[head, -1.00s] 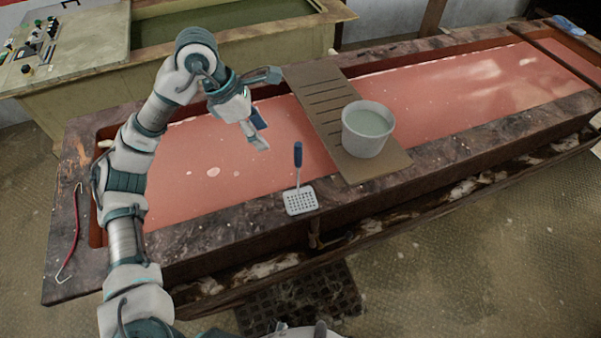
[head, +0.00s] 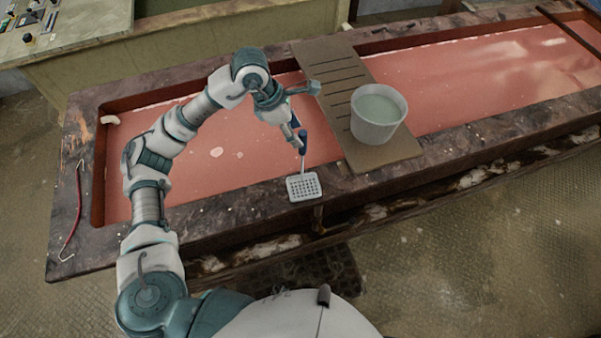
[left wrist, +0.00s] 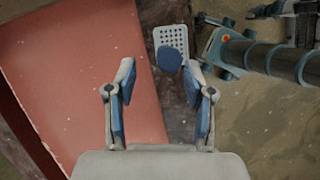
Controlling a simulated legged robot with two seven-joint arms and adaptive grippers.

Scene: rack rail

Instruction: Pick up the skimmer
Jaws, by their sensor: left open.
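The skimmer has a pale perforated square head (head: 304,187) lying on the near rim of the tank, and a dark blue handle (head: 302,140) standing up from it. My left gripper (head: 297,140) is at the upper end of the handle in the head view. In the left wrist view the open fingers (left wrist: 160,88) show with a gap between them. The blue handle end (left wrist: 171,60) appears just beyond the fingertips, a little right of the middle, with the perforated head (left wrist: 173,41) behind it. Whether a finger touches the handle cannot be told. My right gripper is not in view.
The long tank (head: 235,222) holds reddish liquid. A slotted board (head: 325,62) lies across it, bearing a pale bucket (head: 375,128) right of the skimmer. A red hooked rod (head: 77,205) lies on the left rim. A second, greenish tank stands behind.

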